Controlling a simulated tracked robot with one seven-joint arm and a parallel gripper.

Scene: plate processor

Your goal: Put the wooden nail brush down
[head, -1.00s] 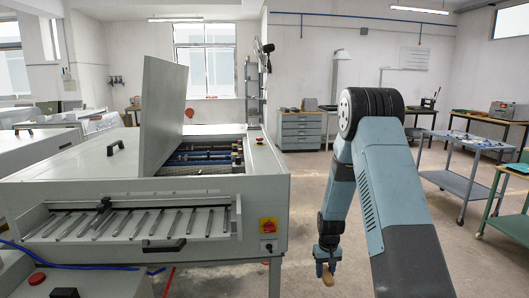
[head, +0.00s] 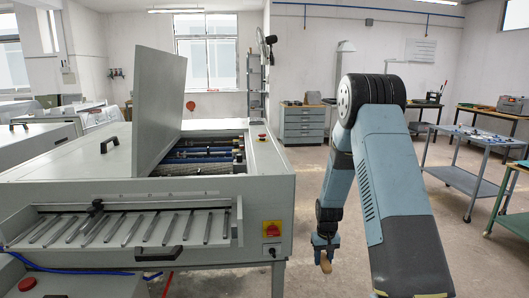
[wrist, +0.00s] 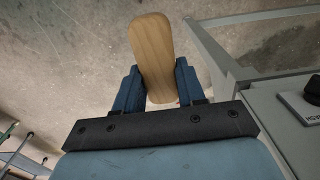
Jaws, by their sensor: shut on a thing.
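The wooden nail brush (wrist: 152,50) is held between the two blue fingers of my gripper (wrist: 158,88) in the wrist view, its pale wooden body reaching past the fingertips over the concrete floor. In the head view my gripper (head: 325,252) hangs low, right of the grey plate processor (head: 150,196), with the brush (head: 326,263) showing as a small tan piece below it. The brush is in the air, clear of any surface. Its bristles are not visible.
The processor's lid (head: 163,90) stands open, with rollers inside and a slatted tray (head: 125,227) in front. A blue-grey trolley (head: 465,180) stands at the right, a drawer cabinet (head: 302,125) at the back. Open floor lies between.

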